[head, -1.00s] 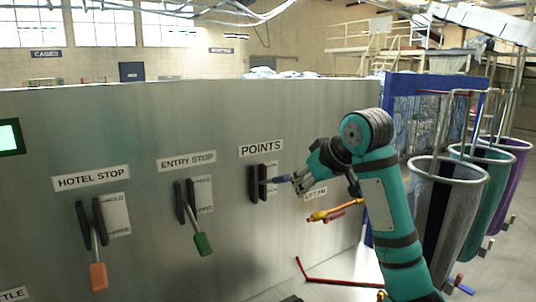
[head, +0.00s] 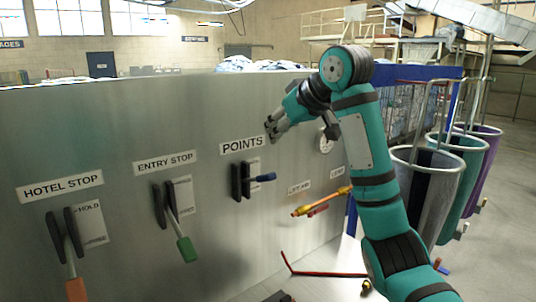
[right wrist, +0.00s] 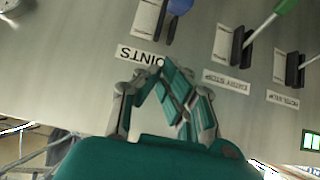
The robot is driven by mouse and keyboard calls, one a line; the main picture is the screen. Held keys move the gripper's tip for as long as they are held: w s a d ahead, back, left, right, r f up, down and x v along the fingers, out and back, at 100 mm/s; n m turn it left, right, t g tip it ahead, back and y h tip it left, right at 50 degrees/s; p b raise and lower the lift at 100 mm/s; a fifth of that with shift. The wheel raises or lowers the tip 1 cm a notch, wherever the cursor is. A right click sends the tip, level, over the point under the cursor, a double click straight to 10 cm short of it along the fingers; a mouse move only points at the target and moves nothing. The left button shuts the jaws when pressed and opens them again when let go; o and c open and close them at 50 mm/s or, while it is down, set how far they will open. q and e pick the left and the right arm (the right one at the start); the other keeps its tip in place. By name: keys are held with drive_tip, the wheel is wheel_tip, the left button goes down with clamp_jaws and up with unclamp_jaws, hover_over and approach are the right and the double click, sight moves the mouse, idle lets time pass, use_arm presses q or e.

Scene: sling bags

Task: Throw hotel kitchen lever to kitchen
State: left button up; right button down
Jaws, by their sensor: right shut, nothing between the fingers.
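The lever under the POINTS sign has a blue handle (head: 265,178) that sticks out to the right from a black slotted bracket (head: 237,182). The small plate beside it is too small to read, and I see no sign saying hotel kitchen. In the right wrist view the blue handle (right wrist: 179,6) is at the top edge. My right gripper (head: 271,132) is shut and empty, above the blue handle and apart from it, beside the POINTS sign (head: 242,145). My left gripper is not in view.
To the left on the grey panel (head: 120,245) are the ENTRY STOP lever with a green handle (head: 187,249) and the HOTEL STOP lever with an orange handle (head: 76,290).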

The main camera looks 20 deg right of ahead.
drive_tip(key=p, duration=0.3)
hover_over(255, 178)
drive_tip(key=d, duration=0.2)
wheel_tip(255, 178, down, 3)
drive_tip(key=shift+d+f, duration=0.15)
drive_tip(key=shift+f, duration=0.05)
drive_tip(key=f, duration=0.1)
drive_tip(key=s+f+p, duration=0.1)
drive_tip(key=f, duration=0.1)
drive_tip(key=shift+d+f, duration=0.1)
drive_tip(key=shift+d, duration=0.05)
drive_tip(key=shift+s+d+f, duration=0.15)
drive_tip(key=shift+s+f, duration=0.2)
drive_tip(key=shift+f, duration=0.1)
drive_tip(key=shift+w, duration=0.1)
drive_tip(key=shift+f, duration=0.1)
